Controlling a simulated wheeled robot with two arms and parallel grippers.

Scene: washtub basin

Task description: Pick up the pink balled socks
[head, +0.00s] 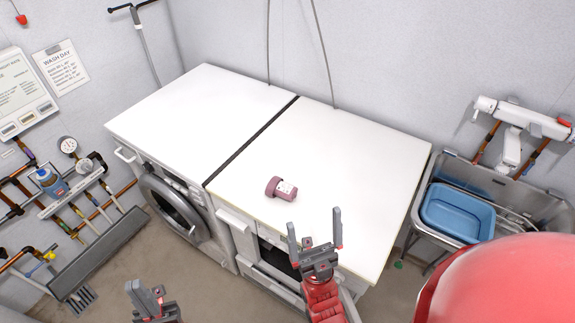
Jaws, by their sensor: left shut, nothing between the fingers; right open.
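The pink balled socks (279,188) appear as a small dusty-pink bundle with a whitish patch on one side. They lie on the white top of the right-hand machine, near its front edge. My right gripper (314,218) is open and empty, its fingers pointing up the picture. It shows just below and to the right of the socks and is apart from them. My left gripper (148,293) is shut and empty at the bottom left, well away from the socks and in front of the left-hand machine.
The white machine top (350,160) is otherwise clear, with a dark seam (252,140) between the two machines. A blue basin (457,212) sits in a metal sink (543,205) at the right.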

